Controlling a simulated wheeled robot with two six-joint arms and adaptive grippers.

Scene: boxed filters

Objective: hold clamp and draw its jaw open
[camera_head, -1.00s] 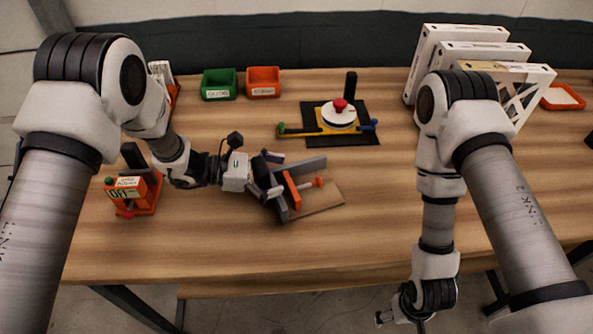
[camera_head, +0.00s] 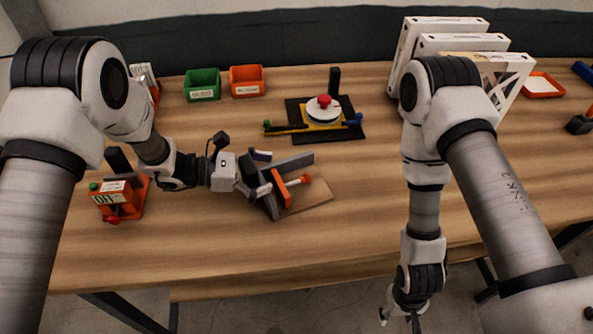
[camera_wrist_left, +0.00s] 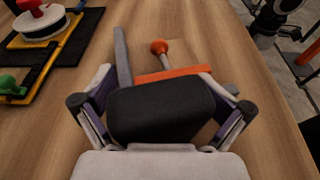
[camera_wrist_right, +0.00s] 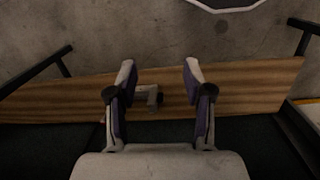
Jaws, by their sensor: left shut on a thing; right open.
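The clamp lies on the table, with a dark grey body, a grey bar (camera_head: 290,161), an orange jaw (camera_head: 280,187) and a small orange-ended handle (camera_head: 305,178). It sits on a thin brown board (camera_head: 315,193). My left gripper (camera_head: 262,172) is shut on the clamp's dark block. The left wrist view shows this black block (camera_wrist_left: 160,110) between the two fingers, with the orange jaw (camera_wrist_left: 172,74) and the orange knob (camera_wrist_left: 159,47) beyond it. My right gripper (camera_wrist_right: 160,75) is open and empty, hanging low in front of the table edge (camera_head: 350,275).
A turntable with a red knob (camera_head: 324,101) stands on a black mat behind the clamp. A green bin (camera_head: 203,86) and an orange bin (camera_head: 247,82) stand at the back. An orange switch box (camera_head: 112,201) is at left. White boxed filters (camera_head: 450,24) stand at right.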

